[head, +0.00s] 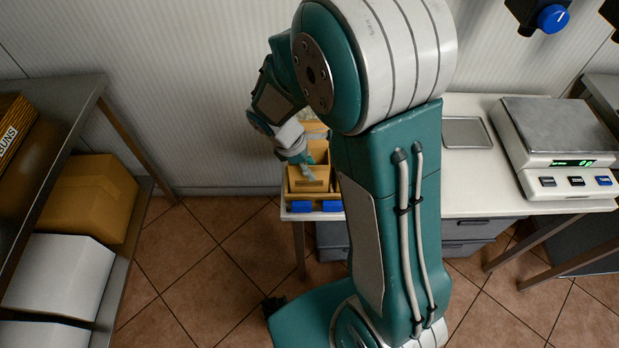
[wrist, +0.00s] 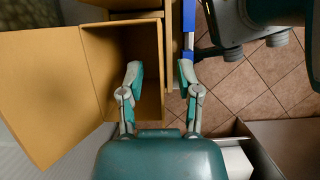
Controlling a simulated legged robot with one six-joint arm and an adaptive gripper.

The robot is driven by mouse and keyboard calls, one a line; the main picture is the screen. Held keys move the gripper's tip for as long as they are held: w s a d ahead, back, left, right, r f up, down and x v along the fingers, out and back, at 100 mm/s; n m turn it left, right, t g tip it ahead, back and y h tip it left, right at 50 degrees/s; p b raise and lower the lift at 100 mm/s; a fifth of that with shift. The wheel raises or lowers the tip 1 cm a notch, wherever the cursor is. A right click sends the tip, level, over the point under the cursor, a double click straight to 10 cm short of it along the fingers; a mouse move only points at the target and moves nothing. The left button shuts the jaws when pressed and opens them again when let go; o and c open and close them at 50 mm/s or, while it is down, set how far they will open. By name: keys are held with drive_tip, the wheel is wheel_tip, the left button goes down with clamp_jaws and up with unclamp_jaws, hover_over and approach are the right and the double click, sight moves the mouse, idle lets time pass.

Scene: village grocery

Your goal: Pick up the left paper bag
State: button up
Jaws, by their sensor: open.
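The left paper bag (head: 308,183) is tan, open at the top, and stands at the left end of the white counter, partly hidden by my arm. In the wrist view, its dark open mouth shows with a tan front wall (wrist: 163,50). My gripper (head: 306,171) is open at the bag; in the wrist view my gripper (wrist: 160,72) has one finger over the mouth and the other outside the front wall. Nothing is between the fingers except, as seen from above, that wall's line. I cannot tell whether they touch it. Another tan compartment (wrist: 125,4) shows beyond.
Blue tags (head: 302,206) line the counter's front edge. A scale (head: 556,140) and a flat metal tray (head: 466,132) stand to the right on the white counter (head: 480,185). A metal shelf (head: 70,90) with boxes (head: 90,200) is at left. Tiled floor (head: 210,270) lies between.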

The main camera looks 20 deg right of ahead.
drive_tip(key=shift+a, duration=0.1)
clamp_jaws()
drive_tip(key=shift+a, duration=0.15)
drive_tip(key=shift+r, duration=0.15)
